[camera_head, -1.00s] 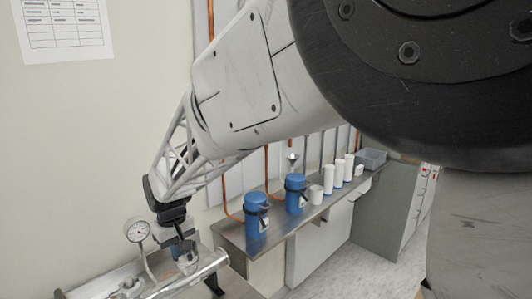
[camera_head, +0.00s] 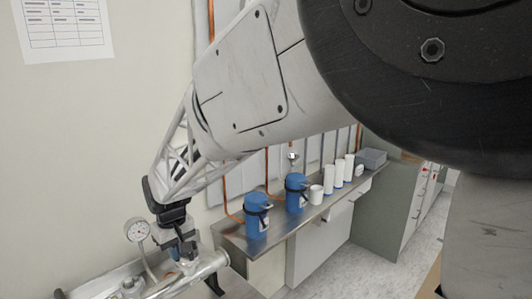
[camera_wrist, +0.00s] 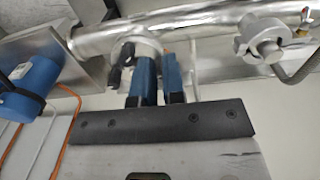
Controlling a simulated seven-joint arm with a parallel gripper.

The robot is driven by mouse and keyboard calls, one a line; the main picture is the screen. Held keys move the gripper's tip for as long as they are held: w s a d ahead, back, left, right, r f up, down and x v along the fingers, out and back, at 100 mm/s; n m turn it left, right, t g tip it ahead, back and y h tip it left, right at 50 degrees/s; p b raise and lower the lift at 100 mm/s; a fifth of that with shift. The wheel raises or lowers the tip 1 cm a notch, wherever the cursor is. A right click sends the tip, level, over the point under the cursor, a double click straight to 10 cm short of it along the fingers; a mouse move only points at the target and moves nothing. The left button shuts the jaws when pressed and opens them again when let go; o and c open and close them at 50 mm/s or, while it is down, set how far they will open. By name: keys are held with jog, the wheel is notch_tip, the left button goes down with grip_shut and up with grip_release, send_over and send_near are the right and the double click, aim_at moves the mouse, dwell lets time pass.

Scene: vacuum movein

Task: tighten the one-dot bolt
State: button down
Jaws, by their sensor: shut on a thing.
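A shiny metal pipe (camera_head: 165,284) lies along the bench at the lower left; it also runs across the top of the wrist view (camera_wrist: 195,22). My gripper (camera_head: 182,256) points down at a fitting on this pipe. In the wrist view its blue fingers (camera_wrist: 158,62) are close together at a pale collar (camera_wrist: 148,46) on the pipe, with a dark part (camera_wrist: 118,62) beside them. The gripper is shut on a small part there, mostly hidden by the fingers. A second metal clamp (camera_wrist: 262,42) sits further right on the pipe. I cannot make out any dot marks.
A round gauge (camera_head: 137,230) stands close to the left of my gripper. Blue flasks (camera_head: 257,215) and white containers (camera_head: 329,180) stand on the side counter. In the wrist view a blue vessel (camera_wrist: 30,85) and an orange tube (camera_wrist: 62,128) are at left, a grey hose (camera_wrist: 300,68) at right.

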jog(key=shift+s+d+f, duration=0.2)
jog(key=shift+s+f, duration=0.15)
jog(key=shift+f, duration=0.4)
notch_tip(320, 180, up, 7)
jog(key=shift+w+f, duration=0.15)
jog(key=shift+w, duration=0.05)
jog(key=shift+w+r, duration=0.55)
jog(key=shift+f, duration=0.2)
